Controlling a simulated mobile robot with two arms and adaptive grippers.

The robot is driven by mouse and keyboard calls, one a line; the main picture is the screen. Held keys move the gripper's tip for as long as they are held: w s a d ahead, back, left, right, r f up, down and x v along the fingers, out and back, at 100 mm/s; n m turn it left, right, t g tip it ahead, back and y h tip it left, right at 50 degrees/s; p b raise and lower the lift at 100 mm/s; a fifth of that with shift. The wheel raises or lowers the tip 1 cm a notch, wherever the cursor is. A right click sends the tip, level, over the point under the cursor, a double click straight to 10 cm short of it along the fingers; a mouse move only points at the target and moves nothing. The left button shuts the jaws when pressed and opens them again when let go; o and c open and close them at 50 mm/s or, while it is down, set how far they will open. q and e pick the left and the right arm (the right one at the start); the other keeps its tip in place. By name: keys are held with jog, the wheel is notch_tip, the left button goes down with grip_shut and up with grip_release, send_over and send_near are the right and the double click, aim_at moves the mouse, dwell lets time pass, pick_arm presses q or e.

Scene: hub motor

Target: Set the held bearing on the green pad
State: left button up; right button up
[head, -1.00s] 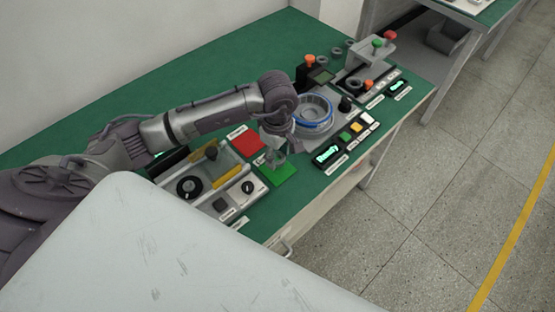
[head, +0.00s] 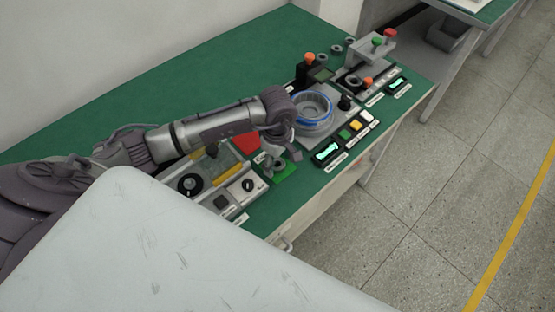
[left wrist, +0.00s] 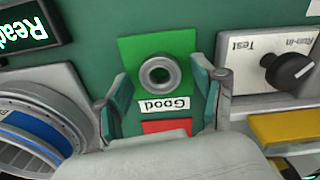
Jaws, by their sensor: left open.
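The bearing (left wrist: 160,72), a small grey ring, appears to lie flat on the green pad (left wrist: 128,50) in the left wrist view, with pad showing around it. The green pad also shows in the head view (head: 288,174), partly hidden by my gripper. My left gripper (left wrist: 168,88) is open, one finger on each side of the bearing and apart from it. In the head view my left gripper (head: 280,163) is just over the pad. My right gripper is in neither view.
A "Good" label (left wrist: 164,105) and a red pad (left wrist: 166,126) lie beside the green pad. A Test/Run-in switch panel (left wrist: 262,62) is on one side, and a round blue-ringed housing (head: 314,108) on the other. Several small rings stand at the bench's back.

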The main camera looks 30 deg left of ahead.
pick_arm(q)
jog(key=shift+r, duration=0.1)
jog(key=shift+r, duration=0.25)
notch_tip(320, 180, up, 12)
jog(key=b, duration=0.2)
jog(key=shift+f, duration=0.2)
jog(key=shift+r, duration=0.1)
